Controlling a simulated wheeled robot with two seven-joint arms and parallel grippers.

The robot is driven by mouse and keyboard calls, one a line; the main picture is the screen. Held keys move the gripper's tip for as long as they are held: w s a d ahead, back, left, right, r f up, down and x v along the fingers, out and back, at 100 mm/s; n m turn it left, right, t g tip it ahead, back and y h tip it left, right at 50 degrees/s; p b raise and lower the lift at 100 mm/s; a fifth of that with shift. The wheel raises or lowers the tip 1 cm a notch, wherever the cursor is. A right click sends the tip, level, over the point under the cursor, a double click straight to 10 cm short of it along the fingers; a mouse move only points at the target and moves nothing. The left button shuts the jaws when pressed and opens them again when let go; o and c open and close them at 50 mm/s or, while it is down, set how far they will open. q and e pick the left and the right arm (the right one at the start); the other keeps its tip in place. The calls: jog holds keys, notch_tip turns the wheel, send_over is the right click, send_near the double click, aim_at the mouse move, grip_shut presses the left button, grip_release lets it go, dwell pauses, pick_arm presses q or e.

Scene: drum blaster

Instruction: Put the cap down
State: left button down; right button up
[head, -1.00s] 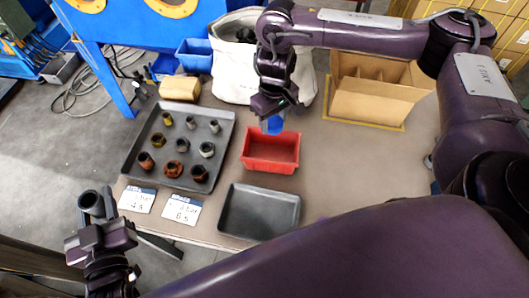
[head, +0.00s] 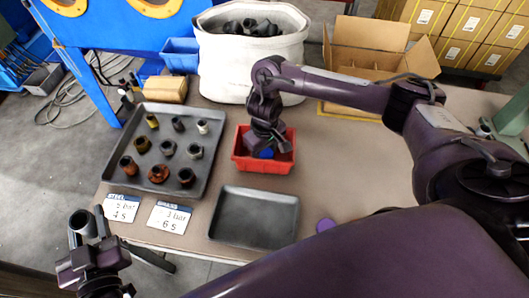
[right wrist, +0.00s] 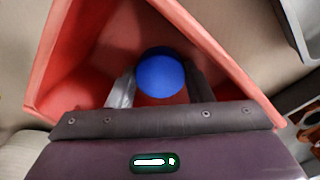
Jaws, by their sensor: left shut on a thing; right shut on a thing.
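The blue cap (right wrist: 160,75) is between the two fingers of my right gripper (right wrist: 160,88), which is shut on it. In the right wrist view the cap is round, inside the walls of the red bin (right wrist: 205,35). In the head view my right gripper (head: 266,148) reaches down into the red bin (head: 238,160), and a bit of the blue cap (head: 266,153) shows below it. I cannot tell whether the cap touches the bin floor. My left gripper (head: 88,238), at the lower left, is shut on a grey tubular piece (head: 78,218).
A dark tray (head: 208,165) with several fittings stands left of the bin. An empty black tray (head: 255,240) is in front. Two white cards (head: 120,207) (head: 168,218) lie at the table's front edge. A white tub (head: 225,75) and an open cardboard box (head: 375,50) stand behind.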

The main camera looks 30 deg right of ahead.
aim_at(265, 153)
jog(key=o, duration=1)
notch_tip(265, 153, up, 12)
jog(key=p, duration=0.5)
jog(key=shift+r, duration=0.15)
